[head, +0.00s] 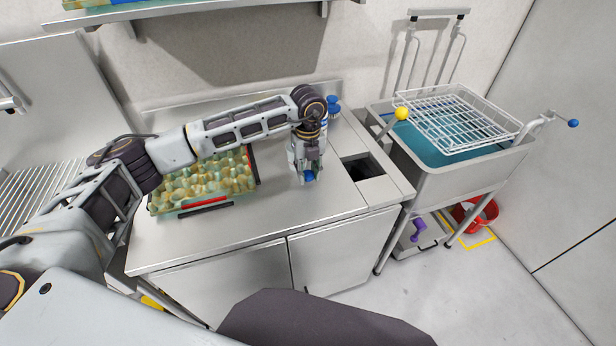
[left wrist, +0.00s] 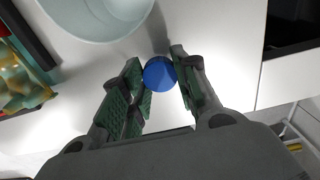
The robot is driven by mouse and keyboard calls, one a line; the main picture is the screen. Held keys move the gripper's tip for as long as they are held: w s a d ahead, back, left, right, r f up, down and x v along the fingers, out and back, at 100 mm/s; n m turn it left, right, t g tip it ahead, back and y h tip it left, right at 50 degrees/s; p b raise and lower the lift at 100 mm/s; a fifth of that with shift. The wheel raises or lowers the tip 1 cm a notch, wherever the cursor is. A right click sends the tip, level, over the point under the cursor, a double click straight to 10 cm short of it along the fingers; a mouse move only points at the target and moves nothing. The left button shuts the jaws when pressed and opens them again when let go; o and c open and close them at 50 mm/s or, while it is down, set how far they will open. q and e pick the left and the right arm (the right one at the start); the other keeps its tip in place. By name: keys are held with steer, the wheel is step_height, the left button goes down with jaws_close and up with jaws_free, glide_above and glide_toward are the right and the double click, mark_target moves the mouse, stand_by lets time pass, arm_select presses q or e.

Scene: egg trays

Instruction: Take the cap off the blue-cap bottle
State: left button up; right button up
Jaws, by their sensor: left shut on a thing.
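The blue cap (left wrist: 159,74) shows as a round disc between the green-padded fingers of my left gripper (left wrist: 160,80) in the left wrist view. The fingers are shut on it from both sides. In the head view the blue cap (head: 309,176) shows at the fingertips of my left gripper (head: 307,172), low over the front right part of the steel counter. I cannot see a bottle body under the cap, so I cannot tell whether the two are joined. My right gripper is not in view.
An egg tray (head: 205,204) full of eggs lies left of the gripper. A pale round vessel (left wrist: 100,28) is close by. Another blue-topped item (head: 333,104) stands behind my wrist. A dark opening (head: 364,169) is at right, before the sink (head: 452,179). The front counter is clear.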

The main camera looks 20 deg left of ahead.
arm_select(q)
steer(key=shift+f, duration=1.3)
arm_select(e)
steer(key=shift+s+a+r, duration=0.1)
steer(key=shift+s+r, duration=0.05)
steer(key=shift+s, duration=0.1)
arm_select(q)
steer(key=shift+f, duration=0.2)
steer(key=o, duration=1.1)
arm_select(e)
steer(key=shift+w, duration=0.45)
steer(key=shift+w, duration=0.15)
arm_select(q)
steer(key=shift+r, duration=0.2)
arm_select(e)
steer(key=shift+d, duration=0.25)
